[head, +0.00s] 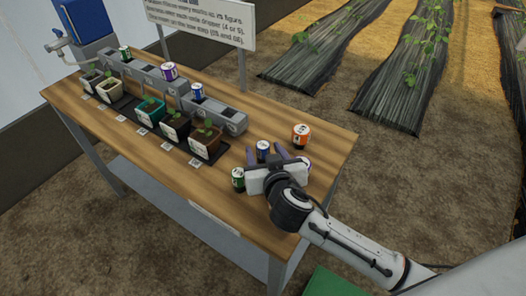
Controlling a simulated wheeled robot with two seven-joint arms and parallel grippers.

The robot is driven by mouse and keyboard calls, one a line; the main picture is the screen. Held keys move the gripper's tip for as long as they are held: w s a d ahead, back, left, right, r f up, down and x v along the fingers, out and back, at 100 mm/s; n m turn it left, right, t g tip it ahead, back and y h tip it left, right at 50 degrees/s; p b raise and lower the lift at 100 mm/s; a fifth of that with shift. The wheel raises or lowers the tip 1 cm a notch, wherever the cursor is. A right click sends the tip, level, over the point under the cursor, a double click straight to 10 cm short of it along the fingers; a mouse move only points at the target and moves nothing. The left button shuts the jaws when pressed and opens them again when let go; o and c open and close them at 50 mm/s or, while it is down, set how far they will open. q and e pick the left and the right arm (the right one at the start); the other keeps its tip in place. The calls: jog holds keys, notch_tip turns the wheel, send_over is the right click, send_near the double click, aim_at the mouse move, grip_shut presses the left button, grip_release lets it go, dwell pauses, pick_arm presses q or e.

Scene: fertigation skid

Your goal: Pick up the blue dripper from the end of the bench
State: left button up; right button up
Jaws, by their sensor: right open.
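The blue dripper (263,147), a small can shape with a pale band, stands upright at the right end of the wooden bench (325,142). My right gripper (266,154) reaches in from the lower right. Its two dark fingers are spread apart, one on each side of the blue dripper in this view. I cannot tell whether they touch it. The dripper's lower part is partly hidden by the gripper. My left gripper is not in view.
Close by stand an orange dripper (301,136), a green dripper (238,179) and a purple dripper (306,163), partly hidden by my gripper. A grey rack (217,113) holds other drippers, including a blue one (197,90). Potted seedlings (205,142) stand before it.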

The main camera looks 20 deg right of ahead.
jog(key=c, duration=1.1)
jog(key=shift+c, duration=0.2)
